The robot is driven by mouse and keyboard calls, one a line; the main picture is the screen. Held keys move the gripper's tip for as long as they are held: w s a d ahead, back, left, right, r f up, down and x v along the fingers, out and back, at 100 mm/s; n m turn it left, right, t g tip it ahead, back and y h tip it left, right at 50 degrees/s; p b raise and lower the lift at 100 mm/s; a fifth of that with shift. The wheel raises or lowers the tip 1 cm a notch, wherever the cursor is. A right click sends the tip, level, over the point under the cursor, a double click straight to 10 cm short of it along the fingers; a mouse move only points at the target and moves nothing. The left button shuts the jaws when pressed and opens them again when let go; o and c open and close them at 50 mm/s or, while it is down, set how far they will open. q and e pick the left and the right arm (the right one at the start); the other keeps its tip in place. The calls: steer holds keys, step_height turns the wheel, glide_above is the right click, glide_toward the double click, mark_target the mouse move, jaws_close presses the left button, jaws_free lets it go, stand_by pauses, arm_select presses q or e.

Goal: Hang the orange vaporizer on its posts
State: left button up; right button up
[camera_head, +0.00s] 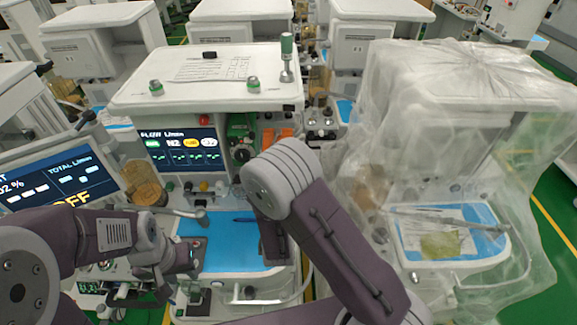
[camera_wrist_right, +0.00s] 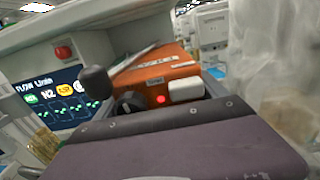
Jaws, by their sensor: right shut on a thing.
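The orange vaporizer (camera_wrist_right: 155,68) fills the middle of the right wrist view, with a black dial, a red light and a white block on its near face. Its orange top shows in the head view (camera_head: 269,138), beside the green-dialled unit and right of the flow screen. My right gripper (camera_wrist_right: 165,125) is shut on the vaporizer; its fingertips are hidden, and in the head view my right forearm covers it. The posts are hidden, so seating cannot be told. My left gripper (camera_head: 188,258) is low over the cart's left side, with its jaws unclear.
The anaesthesia cart has a flow screen (camera_head: 183,149), a white top (camera_head: 215,90) and a blue work surface (camera_head: 222,255) with a pen. A plastic-covered cart (camera_head: 450,140) stands close on the right. More carts stand behind.

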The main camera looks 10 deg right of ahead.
mark_target(278, 134)
steer(key=shift+w, duration=0.1)
steer(key=shift+w+d+r, duration=0.1)
steer(key=shift+w+d, duration=0.05)
steer(key=shift+w, duration=0.7)
steer(key=w, duration=0.3)
steer(key=w+d+b, duration=0.1)
steer(key=w, duration=0.2)
steer(key=shift+d, duration=0.15)
steer(key=w+d+b, duration=0.2)
steer(key=w+b, duration=0.2)
steer(key=w, duration=0.8)
steer(key=shift+d, duration=0.15)
steer(key=shift+s+b, duration=0.1)
steer(key=shift+b, duration=0.3)
steer(key=shift+b, duration=0.35)
